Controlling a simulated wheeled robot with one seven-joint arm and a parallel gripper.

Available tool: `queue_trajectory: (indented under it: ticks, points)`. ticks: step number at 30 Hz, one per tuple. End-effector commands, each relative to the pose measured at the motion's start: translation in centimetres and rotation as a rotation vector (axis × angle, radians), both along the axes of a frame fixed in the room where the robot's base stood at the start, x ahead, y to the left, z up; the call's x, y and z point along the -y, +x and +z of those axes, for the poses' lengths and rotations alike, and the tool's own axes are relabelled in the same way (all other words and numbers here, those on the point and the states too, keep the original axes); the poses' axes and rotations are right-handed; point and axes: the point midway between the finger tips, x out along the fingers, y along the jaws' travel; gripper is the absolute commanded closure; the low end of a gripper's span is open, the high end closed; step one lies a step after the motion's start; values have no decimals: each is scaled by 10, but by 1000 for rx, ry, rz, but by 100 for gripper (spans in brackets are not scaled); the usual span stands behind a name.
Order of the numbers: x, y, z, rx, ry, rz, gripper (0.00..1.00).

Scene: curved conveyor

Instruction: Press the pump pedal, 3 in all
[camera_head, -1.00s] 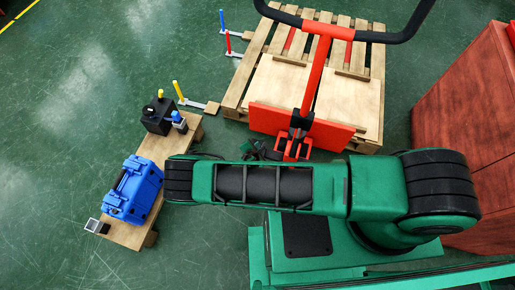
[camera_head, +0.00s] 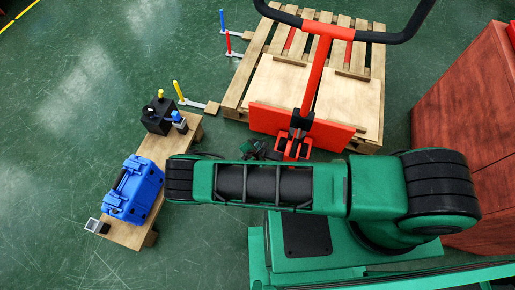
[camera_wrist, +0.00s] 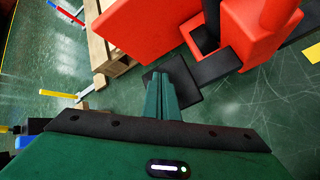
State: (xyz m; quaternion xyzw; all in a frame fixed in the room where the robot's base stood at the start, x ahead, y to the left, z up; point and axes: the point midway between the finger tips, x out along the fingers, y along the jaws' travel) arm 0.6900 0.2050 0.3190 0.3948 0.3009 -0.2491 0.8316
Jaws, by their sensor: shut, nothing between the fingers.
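A red pallet jack (camera_head: 318,75) with a black loop handle stands at the pallet. In the wrist view, its red body (camera_wrist: 262,30) is at the upper right. A black arm runs from its base to a flat black pedal plate (camera_wrist: 190,92) near the middle. My gripper (camera_wrist: 160,76) is shut and empty, with its green fingers over the plate's left part. I cannot tell whether the fingertips touch the plate. In the head view, my gripper (camera_head: 256,150) is small and dark beside the jack's base, and my arm hides part of this area.
A wooden pallet (camera_head: 340,100) lies under the jack's red plate. A low wooden bench (camera_head: 158,150) at left bears a blue case (camera_head: 133,190) and a black box (camera_head: 158,115). A red cabinet (camera_head: 465,110) stands at right. Green floor is open at upper left.

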Motion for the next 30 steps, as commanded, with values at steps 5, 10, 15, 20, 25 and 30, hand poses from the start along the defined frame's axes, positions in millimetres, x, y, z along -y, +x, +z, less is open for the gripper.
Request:
queue_trajectory:
  ticks: [5, 10, 15, 20, 25, 30]
  points:
    - [1, 0, -5, -1, 0, -1, 100]
    - [1, 0, -5, -1, 0, -1, 100]
    - [1, 0, -5, -1, 0, -1, 100]
    - [0, 0, -7, -1, 0, -1, 100]
    - [1, -1, -9, -1, 0, -1, 100]
    - [1, -1, -11, -1, 0, -1, 100]
